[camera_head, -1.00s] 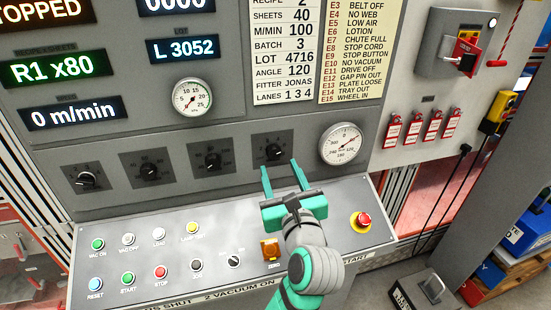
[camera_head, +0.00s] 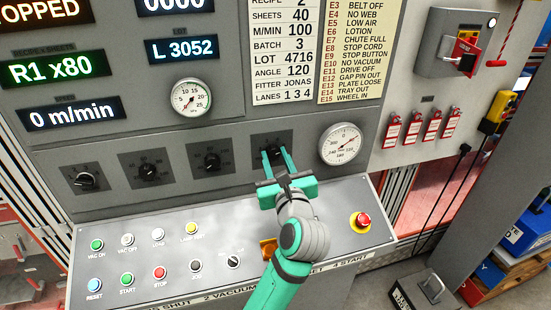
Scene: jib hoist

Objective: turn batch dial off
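Four black dials sit in a row on the grey panel, and their small labels are too blurred to read. From the left they are the first dial (camera_head: 85,180), the second dial (camera_head: 149,171), the third dial (camera_head: 211,160) and the rightmost dial (camera_head: 271,146). My gripper (camera_head: 276,154) is at the rightmost dial, its two green fingers apart on either side of the knob. The fingers hide most of that knob, so I cannot tell its setting or whether they touch it.
Below the dials is a sloping console (camera_head: 130,258) with several coloured buttons and a red emergency stop (camera_head: 363,219) at its right. A round gauge (camera_head: 341,145) is close to the right of my gripper. A red-handled switch box (camera_head: 455,50) is at the upper right.

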